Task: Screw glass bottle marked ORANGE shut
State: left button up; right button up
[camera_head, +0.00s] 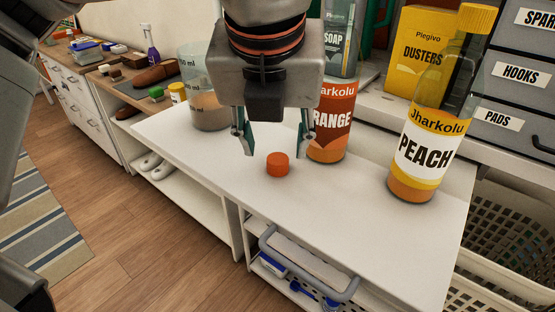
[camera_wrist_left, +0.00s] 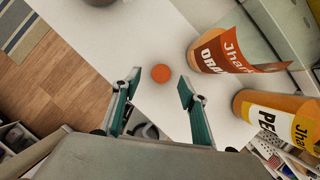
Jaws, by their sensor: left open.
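The orange screw cap (camera_head: 277,164) lies on the white counter; it also shows in the left wrist view (camera_wrist_left: 160,73). My left gripper (camera_head: 276,151) is open and empty, pointing down, with its fingertips to either side of the cap in the picture. In the left wrist view the fingertips (camera_wrist_left: 160,79) frame the cap, without visible contact. The ORANGE bottle (camera_head: 331,122) stands upright just right of the gripper, its label partly hidden by a finger. It also shows in the left wrist view (camera_wrist_left: 222,52). Its neck cannot be made out clearly. My right gripper is not in view.
A PEACH bottle (camera_head: 429,152) with a yellow cap stands to the right. A measuring beaker (camera_head: 207,104) stands at left. A SOAP bottle (camera_head: 340,38) and a yellow DUSTERS box (camera_head: 416,50) are behind. The white counter (camera_head: 335,205) is clear in front.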

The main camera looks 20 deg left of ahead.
aim_at(277, 159)
pick_arm(q)
jog(key=shift+x, duration=1.8)
jog(key=shift+d, duration=0.15)
jog(key=shift+c, duration=0.4)
jog(key=c, duration=0.7)
